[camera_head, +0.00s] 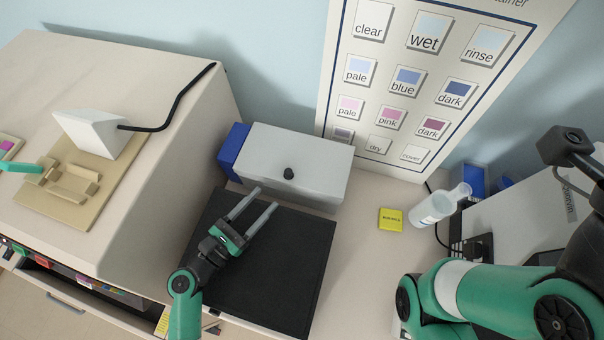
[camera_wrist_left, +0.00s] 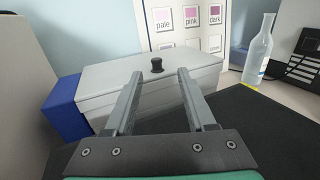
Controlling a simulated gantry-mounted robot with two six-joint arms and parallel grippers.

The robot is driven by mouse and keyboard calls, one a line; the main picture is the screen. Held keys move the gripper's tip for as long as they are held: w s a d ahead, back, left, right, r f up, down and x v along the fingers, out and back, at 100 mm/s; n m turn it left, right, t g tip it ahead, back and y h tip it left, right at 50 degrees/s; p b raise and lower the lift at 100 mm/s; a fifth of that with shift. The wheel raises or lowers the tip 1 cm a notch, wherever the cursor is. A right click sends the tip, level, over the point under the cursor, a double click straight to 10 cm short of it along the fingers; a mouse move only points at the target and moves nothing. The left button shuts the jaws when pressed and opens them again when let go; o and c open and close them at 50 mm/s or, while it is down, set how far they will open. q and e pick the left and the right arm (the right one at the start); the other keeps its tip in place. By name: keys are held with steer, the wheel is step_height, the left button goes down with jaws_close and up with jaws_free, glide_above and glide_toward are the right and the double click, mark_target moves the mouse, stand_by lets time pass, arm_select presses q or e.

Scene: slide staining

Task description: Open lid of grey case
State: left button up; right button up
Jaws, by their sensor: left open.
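The grey case (camera_head: 310,180) stands against the back wall at the far edge of a black mat. Its lid (camera_head: 300,150) is shut, with a small black knob (camera_head: 288,173) near its front edge. The case also shows in the left wrist view (camera_wrist_left: 110,84), with the knob (camera_wrist_left: 157,66) upright between and beyond my fingers. My left gripper (camera_head: 265,198) is open and empty over the mat, in front of the case and apart from the knob. My right arm shows at the right of the head view, but I cannot make out its fingertips.
A blue box (camera_head: 233,150) stands left of the case. A large beige cabinet (camera_head: 165,130) fills the left. The black mat (camera_head: 300,270) is bare. A yellow pad (camera_head: 390,219) and a clear bottle (camera_head: 432,209) stand to the right. A colour chart (camera_head: 420,75) hangs behind.

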mark_target(286, 174)
arm_select(q)
steer(key=shift+s+a+f, duration=0.2)
steer(key=shift+a+f, duration=0.35)
steer(key=shift+f, duration=0.1)
steer(key=shift+w+r, duration=0.1)
steer(key=shift+w+d+r, duration=0.1)
steer(key=shift+w, duration=0.05)
steer(key=b+x, duration=0.1)
steer(key=x, duration=1)
steer(key=shift+w+d, duration=0.15)
steer(key=shift+d, duration=0.1)
jaws_close()
arm_select(e)
steer(key=shift+a+f+h, duration=0.2)
steer(key=shift+f+h, duration=0.1)
steer(key=shift+f, duration=0.85)
